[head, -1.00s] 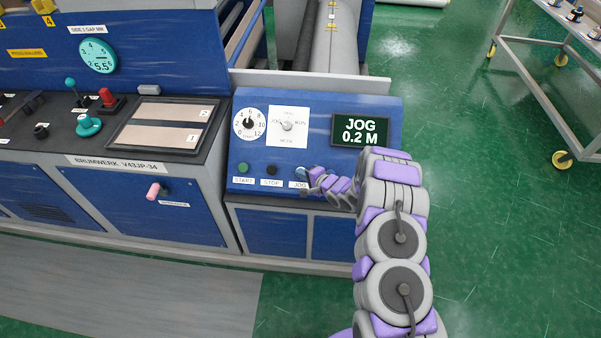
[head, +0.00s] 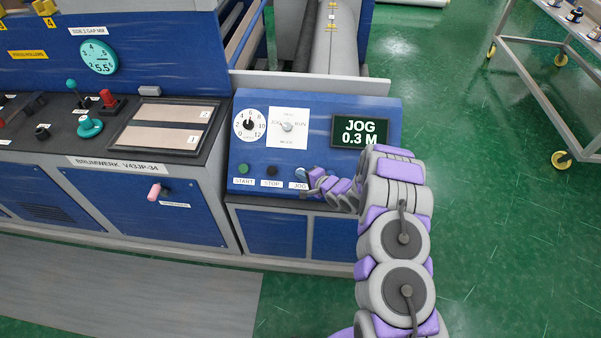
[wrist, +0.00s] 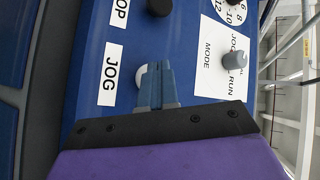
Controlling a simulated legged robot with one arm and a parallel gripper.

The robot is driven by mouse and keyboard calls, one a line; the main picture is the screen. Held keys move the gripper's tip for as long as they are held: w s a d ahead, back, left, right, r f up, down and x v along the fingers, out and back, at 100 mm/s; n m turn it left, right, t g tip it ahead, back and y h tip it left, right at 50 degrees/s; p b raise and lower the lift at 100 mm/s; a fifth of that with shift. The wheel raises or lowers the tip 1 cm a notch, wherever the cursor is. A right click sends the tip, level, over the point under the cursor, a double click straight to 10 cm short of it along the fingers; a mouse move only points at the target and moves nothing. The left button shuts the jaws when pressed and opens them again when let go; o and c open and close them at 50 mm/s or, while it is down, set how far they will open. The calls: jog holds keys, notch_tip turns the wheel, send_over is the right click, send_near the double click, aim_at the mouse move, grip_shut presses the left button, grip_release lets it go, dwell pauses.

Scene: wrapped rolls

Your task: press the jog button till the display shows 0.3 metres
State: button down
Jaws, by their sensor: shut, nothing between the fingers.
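The display (head: 361,131) on the blue control panel reads "JOG 0.3 M". The jog button (wrist: 139,84) is a pale round button beside its "JOG" label in the wrist view, partly hidden by my fingers. In the head view the button (head: 301,174) shows just above its label, beside my gripper. My gripper (head: 307,184) is shut and empty, with its tips at the button. In the wrist view the closed fingertips (wrist: 157,68) overlap the button's edge; I cannot tell whether they press it.
The black stop button (head: 272,171) and green start button (head: 243,169) sit left of the jog button. The mode knob (head: 287,127) and a round dial (head: 249,124) are above. A wheeled trolley (head: 540,88) stands at the right on open green floor.

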jog(key=shift+s+r, duration=0.15)
jog(key=shift+r, duration=0.05)
jog(key=shift+s+a+r+p, duration=0.1)
jog(key=shift+s+r+p, duration=0.95)
jog(key=shift+s+r, duration=0.75)
jog(key=shift+w+r, duration=0.15)
jog(key=d+r+n+g+h, duration=0.1)
jog(key=d+r+n+h, duration=0.3)
jog(key=d+r, duration=0.5)
jog(key=s+d+r+n+g+h, duration=0.1)
jog(key=s+d+r+g+h, duration=0.1)
jog(key=s+d+r+h, duration=0.5)
jog(key=s+r+n+g, duration=0.1)
jog(key=s+r, duration=0.4)
jog(key=s, duration=0.8)
jog(key=s+d+r+n+g+y, duration=0.1)
jog(key=s+r+g, duration=0.3)
jog(key=s, duration=1)
jog(key=s+d+r+n+g, duration=0.1)
jog(key=s+r, duration=0.5)
jog(key=s, duration=0.8)
jog(key=shift+d+r+n+g, duration=0.15)
jog(key=shift+n+g, duration=0.65)
jog(key=shift+g, duration=0.3)
